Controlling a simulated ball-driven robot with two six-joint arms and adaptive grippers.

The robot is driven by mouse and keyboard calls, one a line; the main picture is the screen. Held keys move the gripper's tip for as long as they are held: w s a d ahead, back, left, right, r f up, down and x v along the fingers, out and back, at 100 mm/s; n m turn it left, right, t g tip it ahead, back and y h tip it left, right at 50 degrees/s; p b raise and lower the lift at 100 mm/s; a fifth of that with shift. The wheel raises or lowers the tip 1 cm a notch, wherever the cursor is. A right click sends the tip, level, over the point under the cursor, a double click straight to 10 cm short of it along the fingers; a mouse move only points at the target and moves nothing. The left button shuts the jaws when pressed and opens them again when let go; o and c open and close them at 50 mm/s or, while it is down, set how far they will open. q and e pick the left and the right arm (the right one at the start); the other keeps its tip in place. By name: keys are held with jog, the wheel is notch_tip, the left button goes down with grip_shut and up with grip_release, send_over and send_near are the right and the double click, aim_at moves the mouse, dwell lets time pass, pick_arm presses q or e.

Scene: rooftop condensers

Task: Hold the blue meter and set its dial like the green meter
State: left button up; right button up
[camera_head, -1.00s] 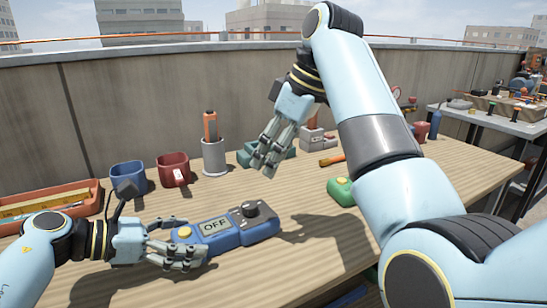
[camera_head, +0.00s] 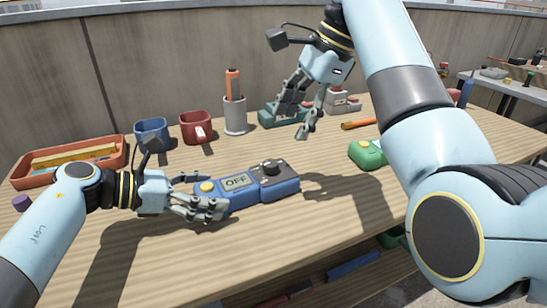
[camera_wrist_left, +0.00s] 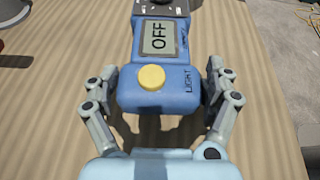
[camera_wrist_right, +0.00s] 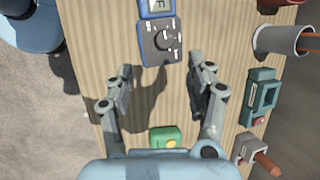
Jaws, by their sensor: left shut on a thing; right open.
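The blue meter (camera_head: 281,187) lies on the bench, its screen (camera_head: 237,182) reading OFF. It has a yellow button (camera_head: 207,187) at its near-left end and a dark dial knob (camera_head: 270,167) at the other. My left gripper (camera_head: 210,207) is shut on the button end; the left wrist view shows its fingers on both sides of the meter (camera_wrist_left: 195,75). My right gripper (camera_head: 296,122) is open and empty, above and apart from the dial, which shows ahead in the right wrist view (camera_wrist_right: 165,40). The green meter (camera_head: 367,153) is partly hidden behind my right arm; its screen and dial are not visible.
Along the back stand an orange tray (camera_head: 118,162), a blue mug (camera_head: 152,134), a red mug (camera_head: 196,127) and a grey cup (camera_head: 235,117) holding an orange tool. A teal object (camera_head: 272,118) and an orange-handled tool (camera_head: 357,124) lie farther right. The bench front is clear.

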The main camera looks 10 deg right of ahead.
aim_at(271, 163)
jog(key=a+f+m, duration=0.1)
jog(key=f+m, duration=0.1)
jog(key=f, duration=0.1)
jog(key=w+a+f+m, duration=0.1)
jog(key=f+m, duration=0.1)
jog(key=f, duration=0.2)
jog(key=w+a+f+m, duration=0.1)
jog(key=f+m, duration=0.1)
jog(key=f, duration=0.1)
jog(key=shift+w+a+f, duration=0.15)
jog(key=shift+w+a, duration=0.1)
jog(key=shift+a, duration=0.15)
grip_shut()
jog(key=shift+m, duration=0.7)
grip_release()
